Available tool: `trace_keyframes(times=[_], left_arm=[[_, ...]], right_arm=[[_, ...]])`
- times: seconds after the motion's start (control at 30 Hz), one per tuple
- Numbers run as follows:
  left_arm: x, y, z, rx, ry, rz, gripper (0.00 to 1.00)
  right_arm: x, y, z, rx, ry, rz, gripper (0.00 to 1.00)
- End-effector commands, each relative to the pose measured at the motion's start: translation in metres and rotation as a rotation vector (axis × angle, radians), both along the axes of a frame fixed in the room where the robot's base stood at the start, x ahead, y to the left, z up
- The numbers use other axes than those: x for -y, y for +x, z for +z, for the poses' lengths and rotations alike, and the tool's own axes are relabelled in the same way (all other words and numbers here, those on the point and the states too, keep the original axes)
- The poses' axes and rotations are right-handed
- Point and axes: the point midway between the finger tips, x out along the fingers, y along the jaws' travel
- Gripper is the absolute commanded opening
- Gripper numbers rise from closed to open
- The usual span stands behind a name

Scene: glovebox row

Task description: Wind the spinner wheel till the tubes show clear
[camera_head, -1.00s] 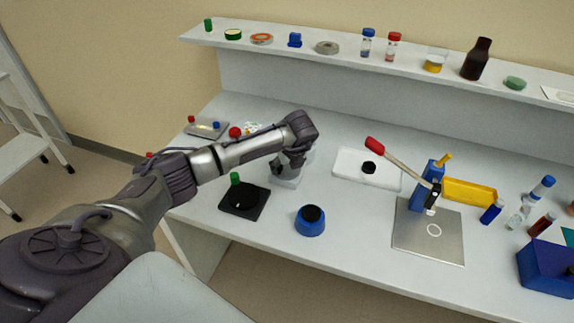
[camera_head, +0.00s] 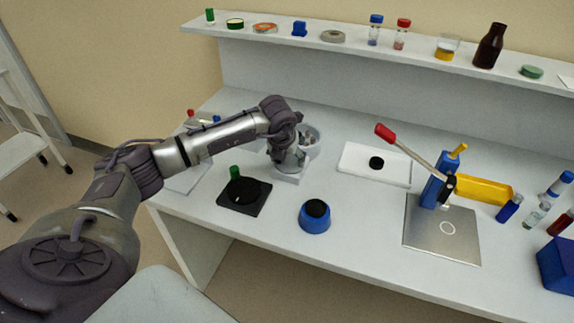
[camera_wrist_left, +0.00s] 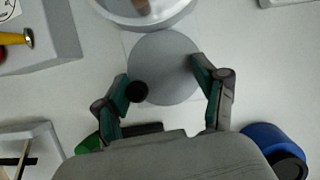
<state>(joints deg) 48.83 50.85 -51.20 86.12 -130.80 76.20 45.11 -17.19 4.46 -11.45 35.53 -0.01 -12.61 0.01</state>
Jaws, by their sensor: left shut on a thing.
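The spinner is a pale grey device with a round bowl (camera_head: 312,139) and a white base (camera_head: 291,178) on the left half of the bench. In the left wrist view, the bowl's rim (camera_wrist_left: 170,20) is at the top, with a flat grey wheel (camera_wrist_left: 165,65) below it and a black knob (camera_wrist_left: 137,91) at its lower left. My left gripper (camera_head: 287,161) is at the spinner. The tubes' contents are too small to read. My right gripper is not in view.
A black plate device (camera_head: 244,195) with a green cap and a blue pot (camera_head: 315,217) stand in front of the spinner. A shelf (camera_head: 370,51) holds bottles behind.

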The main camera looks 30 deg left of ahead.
Motion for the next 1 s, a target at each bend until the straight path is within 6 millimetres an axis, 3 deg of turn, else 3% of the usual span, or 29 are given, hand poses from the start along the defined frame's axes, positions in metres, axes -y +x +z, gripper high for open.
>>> trace_keyframes(times=[0.03, 0.4, 1.0], left_arm=[[0.006, -0.001, -0.01, -0.005, -0.008, -0.056, 0.36], [0.004, -0.002, -0.01, -0.007, -0.007, -0.408, 0.36], [0.0, -0.003, -0.009, -0.015, -0.005, -0.862, 0.37]], right_arm=[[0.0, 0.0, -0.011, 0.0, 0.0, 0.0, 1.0], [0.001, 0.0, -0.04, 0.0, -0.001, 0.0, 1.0], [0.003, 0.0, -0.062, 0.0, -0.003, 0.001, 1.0]])
